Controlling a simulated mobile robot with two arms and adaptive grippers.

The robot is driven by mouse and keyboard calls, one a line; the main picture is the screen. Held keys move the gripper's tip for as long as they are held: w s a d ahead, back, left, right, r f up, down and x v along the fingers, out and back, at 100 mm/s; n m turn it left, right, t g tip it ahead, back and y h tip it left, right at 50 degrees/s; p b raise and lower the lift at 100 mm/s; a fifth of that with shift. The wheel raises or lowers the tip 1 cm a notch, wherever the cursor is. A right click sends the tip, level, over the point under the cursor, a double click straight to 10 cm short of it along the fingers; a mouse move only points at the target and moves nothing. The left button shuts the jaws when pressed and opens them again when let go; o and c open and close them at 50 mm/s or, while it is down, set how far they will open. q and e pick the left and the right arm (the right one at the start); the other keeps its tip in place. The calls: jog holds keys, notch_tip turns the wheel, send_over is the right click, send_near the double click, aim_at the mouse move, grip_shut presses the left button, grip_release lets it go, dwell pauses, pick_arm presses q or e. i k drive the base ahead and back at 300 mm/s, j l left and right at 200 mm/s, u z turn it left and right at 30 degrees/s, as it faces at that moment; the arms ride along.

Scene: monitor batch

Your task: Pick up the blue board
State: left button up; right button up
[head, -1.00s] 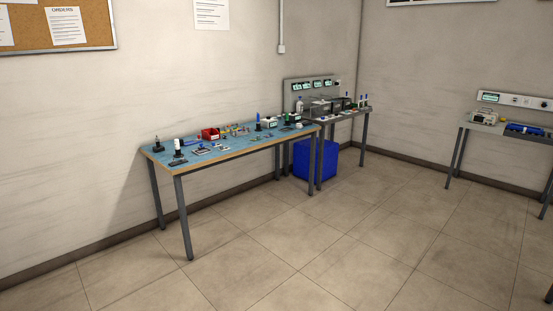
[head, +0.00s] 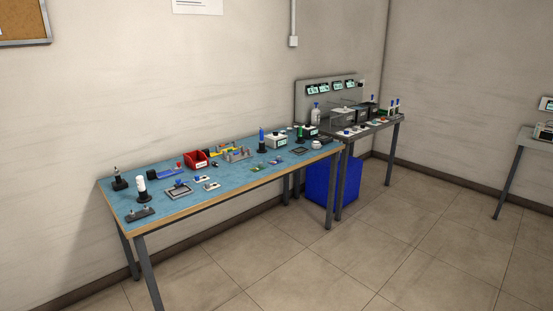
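Several small items lie on the blue-topped workbench (head: 235,185). A small flat blue board (head: 276,161) appears to lie near its front edge, right of the middle, beside a green board (head: 255,168). At this distance I cannot be sure of its details. Another blue piece (head: 179,183) shows at a grey frame further left, and I cannot tell what it is. Neither of my grippers is in view.
A red bin (head: 196,160), a white device (head: 276,141) and dark stands occupy the bench. A darker table (head: 368,131) with instruments adjoins on the right, with a blue crate (head: 320,178) below. The tiled floor (head: 330,265) in front is clear.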

aim_at(278, 160)
jog(key=i, duration=1.25)
jog(key=i+u, duration=0.1)
jog(key=i, duration=1.15)
jog(key=l, duration=0.1)
